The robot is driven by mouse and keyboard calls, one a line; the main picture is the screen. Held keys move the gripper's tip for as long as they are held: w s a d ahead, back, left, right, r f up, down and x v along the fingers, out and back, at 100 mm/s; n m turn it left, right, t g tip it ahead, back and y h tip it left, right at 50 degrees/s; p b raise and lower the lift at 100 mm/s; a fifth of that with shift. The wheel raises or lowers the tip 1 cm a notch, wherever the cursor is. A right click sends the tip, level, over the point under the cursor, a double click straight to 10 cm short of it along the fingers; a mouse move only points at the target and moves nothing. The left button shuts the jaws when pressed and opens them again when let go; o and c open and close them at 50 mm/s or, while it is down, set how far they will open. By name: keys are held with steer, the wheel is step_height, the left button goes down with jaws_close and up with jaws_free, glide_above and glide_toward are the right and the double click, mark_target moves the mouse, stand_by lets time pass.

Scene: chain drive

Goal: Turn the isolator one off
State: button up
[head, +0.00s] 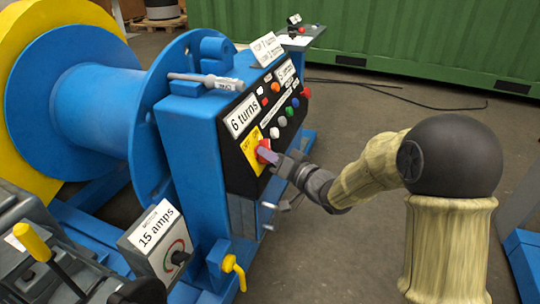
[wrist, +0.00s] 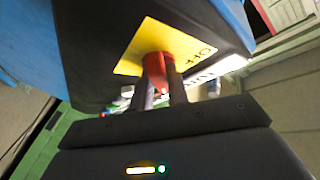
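The isolator is a red rotary handle (head: 264,146) on a yellow plate (head: 250,143) on the black front panel of the blue machine. In the wrist view the red handle (wrist: 157,66) stands out from the yellow plate (wrist: 150,42), and the letters OFF show at the plate's right side. My gripper (head: 268,156) reaches in from the right at the handle. In the wrist view its two dark fingers (wrist: 161,92) lie close on either side of the handle, apparently shut on it. The fingertips partly hide the handle, and its exact angle is hard to read.
Several coloured buttons (head: 282,121) sit on the panel just above the handle. A "6 turns" label (head: 242,115) is beside them. A "15 amps" box (head: 160,243) with a dial and a yellow valve lever (head: 234,268) stand lower left.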

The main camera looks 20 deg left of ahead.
jaws_close()
steer(key=shift+f+n+g+y, duration=0.1)
steer(key=shift+n+g+y, duration=0.3)
steer(key=shift+n, duration=0.2)
steer(key=shift+w+d+n+g+y, duration=0.15)
steer(key=shift+n+g+y, duration=0.3)
steer(key=shift+n, duration=0.75)
steer(key=n+g+p, duration=0.1)
steer(key=n+g, duration=0.3)
steer(key=n, duration=0.3)
steer(key=w+n+g+p, duration=0.1)
steer(key=n+g+p, duration=0.1)
steer(key=n+g, duration=0.2)
steer(key=n+g+p, duration=0.1)
steer(key=n+g, duration=0.4)
steer(key=n, duration=0.5)
steer(key=shift+w+n+h, duration=0.2)
steer(key=shift+n+h, duration=0.05)
steer(key=shift+n, duration=0.05)
